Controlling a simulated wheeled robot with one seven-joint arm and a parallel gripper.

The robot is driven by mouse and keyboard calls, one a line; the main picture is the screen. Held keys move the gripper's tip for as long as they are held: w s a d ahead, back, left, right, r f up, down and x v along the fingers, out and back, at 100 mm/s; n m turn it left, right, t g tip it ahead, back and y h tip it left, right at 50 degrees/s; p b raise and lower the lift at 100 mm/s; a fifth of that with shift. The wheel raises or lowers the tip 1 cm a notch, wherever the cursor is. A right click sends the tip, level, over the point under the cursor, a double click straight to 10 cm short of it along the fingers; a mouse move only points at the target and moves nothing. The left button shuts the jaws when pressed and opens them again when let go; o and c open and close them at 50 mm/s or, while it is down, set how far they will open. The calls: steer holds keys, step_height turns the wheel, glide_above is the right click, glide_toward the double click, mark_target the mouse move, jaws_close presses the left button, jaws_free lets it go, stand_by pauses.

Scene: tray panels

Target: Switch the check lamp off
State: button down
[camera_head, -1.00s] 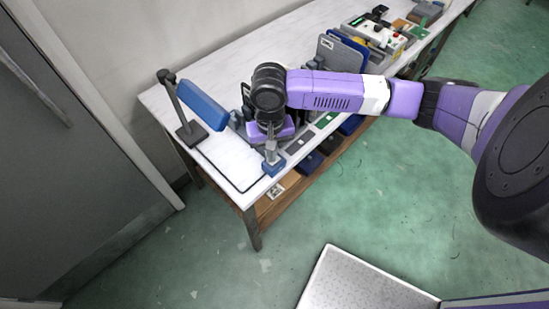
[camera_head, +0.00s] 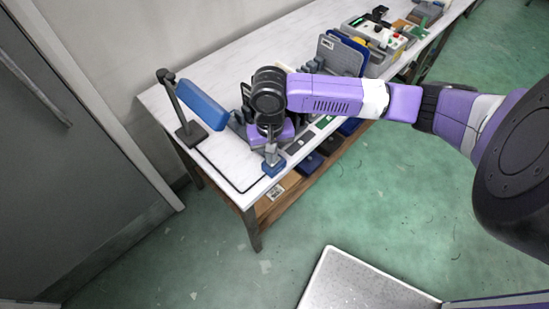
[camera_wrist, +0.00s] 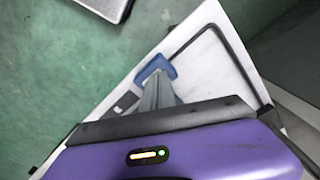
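The check lamp has a long blue head (camera_head: 202,104), tilted down to the right on a dark post with a dark foot (camera_head: 191,134). It stands at the left end of the white table. I cannot see its underside or whether it is lit. My gripper (camera_head: 271,163) points down near the table's front edge, right of the lamp foot and apart from it. Its narrow grey fingers look shut, with nothing seen between them. A blue piece shows at their lower end; I cannot tell whether it is fingertip or switch. It also shows in the wrist view (camera_wrist: 157,66).
The white table (camera_head: 217,155) carries upright panels (camera_head: 340,54) and a grey box with buttons (camera_head: 376,34) farther right. A thin black line runs along its near-left corner. Dark and blue items lie on the shelf below.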

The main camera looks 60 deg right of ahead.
steer(key=shift+r+p, duration=3.4)
steer(key=shift+r, duration=0.1)
